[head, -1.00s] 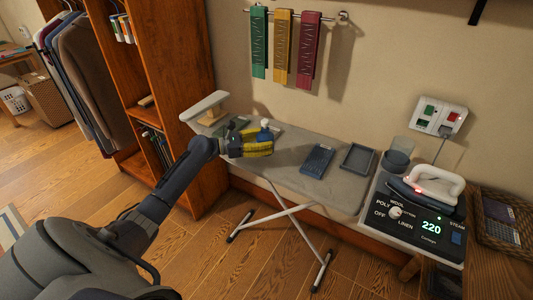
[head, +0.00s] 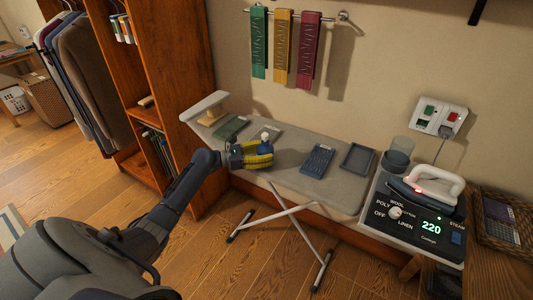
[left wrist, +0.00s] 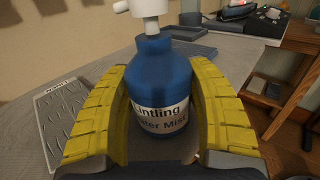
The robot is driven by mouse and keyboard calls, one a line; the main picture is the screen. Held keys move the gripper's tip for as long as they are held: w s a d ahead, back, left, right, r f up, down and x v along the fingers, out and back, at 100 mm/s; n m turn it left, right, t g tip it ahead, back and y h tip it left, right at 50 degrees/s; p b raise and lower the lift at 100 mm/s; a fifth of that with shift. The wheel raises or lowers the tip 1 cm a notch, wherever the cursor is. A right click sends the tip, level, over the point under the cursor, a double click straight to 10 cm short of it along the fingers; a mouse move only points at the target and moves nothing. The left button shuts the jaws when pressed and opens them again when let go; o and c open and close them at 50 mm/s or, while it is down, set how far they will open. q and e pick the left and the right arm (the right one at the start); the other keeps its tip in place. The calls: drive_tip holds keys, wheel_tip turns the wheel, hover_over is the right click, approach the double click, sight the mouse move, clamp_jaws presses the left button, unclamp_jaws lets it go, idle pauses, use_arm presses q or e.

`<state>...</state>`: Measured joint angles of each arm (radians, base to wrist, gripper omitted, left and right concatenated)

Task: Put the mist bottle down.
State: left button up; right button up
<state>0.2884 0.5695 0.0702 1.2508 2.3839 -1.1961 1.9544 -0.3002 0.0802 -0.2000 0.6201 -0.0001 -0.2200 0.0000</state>
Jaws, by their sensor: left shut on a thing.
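The mist bottle (left wrist: 160,75) is blue with a white label and a white spray head. It stands roughly upright between the two yellow fingers of my left gripper (head: 260,154), which is shut on it. In the head view the bottle's white top (head: 265,136) shows above the fingers, and the gripper hides most of its body. The gripper is over the near edge of the grey ironing board (head: 290,180), left of its middle. I cannot tell whether the bottle's base touches the board. My right gripper is not in view.
Bare board shows around the gripper.

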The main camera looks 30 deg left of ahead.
use_arm(q)
drive_tip(key=o, duration=1.6)
drive_tip(key=shift+f, duration=0.15)
drive_tip(key=shift+c, duration=0.2)
drive_tip(key=shift+s+a, duration=0.15)
drive_tip(key=v, duration=1.1)
drive_tip(key=shift+s+a+r, duration=0.2)
drive_tip(key=shift+r, duration=0.05)
